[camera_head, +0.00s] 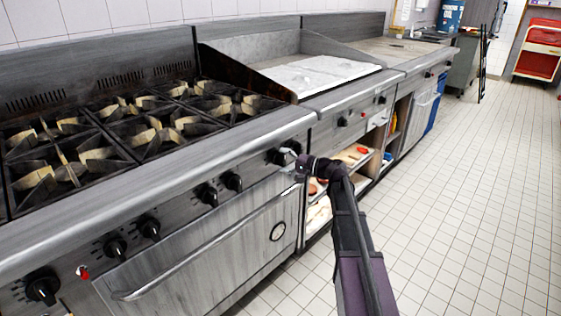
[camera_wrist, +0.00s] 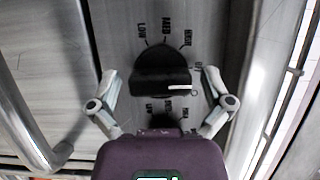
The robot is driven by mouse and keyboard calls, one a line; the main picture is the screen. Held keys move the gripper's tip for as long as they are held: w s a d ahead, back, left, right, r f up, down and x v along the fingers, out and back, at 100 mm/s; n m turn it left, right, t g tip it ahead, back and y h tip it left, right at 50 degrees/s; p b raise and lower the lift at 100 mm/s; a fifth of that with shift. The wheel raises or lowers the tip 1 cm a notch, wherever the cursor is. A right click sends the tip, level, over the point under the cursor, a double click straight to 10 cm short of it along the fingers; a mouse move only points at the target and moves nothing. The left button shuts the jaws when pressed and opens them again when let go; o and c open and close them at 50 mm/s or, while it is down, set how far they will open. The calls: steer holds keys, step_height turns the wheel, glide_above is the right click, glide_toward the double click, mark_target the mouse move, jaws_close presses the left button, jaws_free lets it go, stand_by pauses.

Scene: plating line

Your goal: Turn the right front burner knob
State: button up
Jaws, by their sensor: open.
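The stove (camera_head: 155,215) has a row of black knobs on its front panel. The rightmost knob (camera_head: 274,156) is at my gripper (camera_head: 291,160), partly hidden by it in the head view. In the wrist view, a black knob (camera_wrist: 160,72) sits in the middle, with LOW, MED and HIGH around it and a partly hidden label at right. Its white pointer line points to the right, towards that label. My gripper (camera_wrist: 160,82) is open, one finger on each side of the knob, with gaps visible. A second knob below is mostly hidden by my gripper's body.
A long oven handle (camera_head: 205,250) runs below the knobs; a bar also shows at left in the wrist view (camera_wrist: 30,115). Other knobs (camera_head: 231,181) stand left of my gripper. Open shelves (camera_head: 345,160) lie to the right. The tiled floor (camera_head: 460,190) is clear.

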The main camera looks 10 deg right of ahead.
steer(key=c, duration=1)
steer(key=shift+a, duration=0.2)
steer(key=shift+c, duration=0.2)
steer(key=shift+d, duration=0.15)
